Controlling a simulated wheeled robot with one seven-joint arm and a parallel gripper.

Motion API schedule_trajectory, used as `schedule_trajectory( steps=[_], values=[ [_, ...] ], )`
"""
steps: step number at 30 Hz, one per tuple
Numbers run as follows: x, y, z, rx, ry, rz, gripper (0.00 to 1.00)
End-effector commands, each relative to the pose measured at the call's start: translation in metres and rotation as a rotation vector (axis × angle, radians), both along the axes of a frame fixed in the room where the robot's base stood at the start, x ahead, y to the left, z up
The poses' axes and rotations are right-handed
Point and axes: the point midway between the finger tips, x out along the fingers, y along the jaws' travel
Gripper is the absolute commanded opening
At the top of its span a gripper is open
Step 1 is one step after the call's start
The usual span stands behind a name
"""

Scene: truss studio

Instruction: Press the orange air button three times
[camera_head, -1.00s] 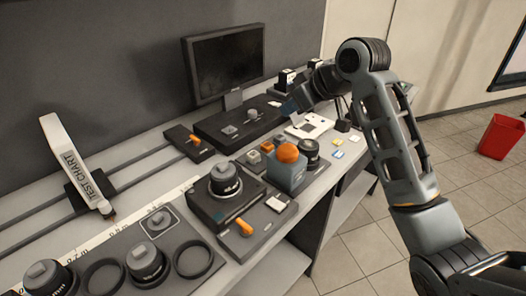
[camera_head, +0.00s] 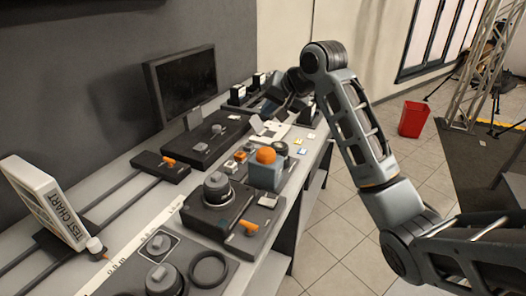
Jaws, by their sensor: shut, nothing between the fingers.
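The orange button (camera_head: 266,155) is a round dome on top of a small blue-grey box (camera_head: 265,177), standing near the front edge of the bench. My gripper (camera_head: 268,107) is at the far end of my arm, beyond the button and above the back part of the bench. It is small and dark here, and its fingertips are hard to make out. It is shut, with nothing seen in it, and apart from the button. Nothing covers the button in this view.
A monitor (camera_head: 183,82), a test chart (camera_head: 46,201) and small cards (camera_head: 302,141) are also on the bench. A red bin (camera_head: 413,119) stands on the tiled floor.

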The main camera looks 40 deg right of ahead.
Motion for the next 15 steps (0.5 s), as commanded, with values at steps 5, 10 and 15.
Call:
schedule_trajectory(
  steps=[5, 10, 15],
  values=[
    [0.0, 0.0, -0.001, -0.001, 0.0, 0.001, 0.0],
    [0.0, 0.0, -0.009, 0.0, 0.0, 0.002, 0.0],
    [0.0, 0.0, -0.025, -0.001, 0.0, 0.001, 0.0]
  ],
)
